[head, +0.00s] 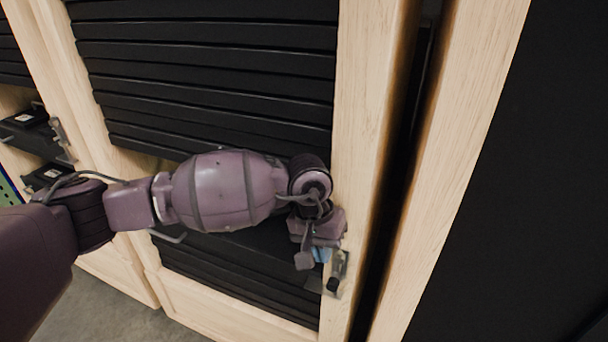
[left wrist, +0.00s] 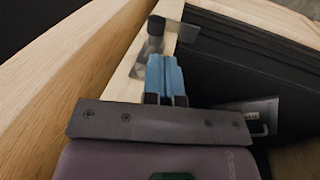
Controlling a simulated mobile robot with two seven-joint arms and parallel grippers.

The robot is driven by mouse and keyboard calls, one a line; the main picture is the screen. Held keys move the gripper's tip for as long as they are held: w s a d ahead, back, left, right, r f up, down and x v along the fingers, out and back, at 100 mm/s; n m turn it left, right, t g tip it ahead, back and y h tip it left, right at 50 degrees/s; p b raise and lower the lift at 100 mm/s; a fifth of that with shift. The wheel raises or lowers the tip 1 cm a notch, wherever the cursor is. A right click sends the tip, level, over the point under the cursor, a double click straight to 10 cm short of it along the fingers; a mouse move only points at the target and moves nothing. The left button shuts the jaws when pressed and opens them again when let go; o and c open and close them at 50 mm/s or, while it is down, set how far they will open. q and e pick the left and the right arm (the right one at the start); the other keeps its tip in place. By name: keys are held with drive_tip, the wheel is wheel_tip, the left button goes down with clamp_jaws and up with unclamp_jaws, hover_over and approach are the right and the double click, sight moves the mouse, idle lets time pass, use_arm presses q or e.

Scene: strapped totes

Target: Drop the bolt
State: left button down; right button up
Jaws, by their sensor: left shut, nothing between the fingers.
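The bolt (head: 333,284) is a small metal fitting with a dark knob on the pale wooden post, at the lower right edge of the black slatted stack. In the left wrist view the bolt (left wrist: 155,27) shows at the top, with a grey metal plate beside it. My left gripper (head: 321,256) is shut and empty, just above the bolt in the head view. Its blue fingertips (left wrist: 165,68) point toward the bolt in the left wrist view. I cannot tell whether they touch it. My right gripper is not in view.
Black slatted totes (head: 210,60) fill the wooden frame (head: 365,100) behind my arm. A dark gap runs between two posts on the right. Another bay with a similar metal fitting (head: 62,140) is at the left. Grey floor (head: 85,310) shows at the lower left.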

use_arm(q)
wheel_tip(320, 180, up, 17)
drive_tip(key=w+a, duration=0.1)
drive_tip(key=a, duration=0.2)
drive_tip(key=s+d+f+n+g+h, duration=0.6)
drive_tip(key=s+d+n+h, duration=0.2)
drive_tip(key=n+h, duration=0.25)
drive_tip(key=w+a+f+m+t+y, duration=0.1)
drive_tip(key=w+a+f+m+t, duration=0.1)
drive_tip(key=a+f+m+t, duration=0.85)
drive_tip(key=w+a+f+m+t+y, duration=0.1)
drive_tip(key=w+a+f+m+t, duration=0.35)
drive_tip(key=m+t, duration=1.1)
drive_tip(key=s+a+f+n+g+y, duration=0.8)
drive_tip(key=s+a+f+n+y, duration=0.3)
drive_tip(key=s+a+f+n, duration=0.6)
drive_tip(key=s+f+n, duration=0.1)
drive_tip(key=s+f, duration=0.1)
drive_tip(key=s, duration=0.1)
drive_tip(key=shift+s+f+b, duration=0.2)
drive_tip(key=shift+s+b, duration=0.1)
drive_tip(key=shift+b, duration=0.1)
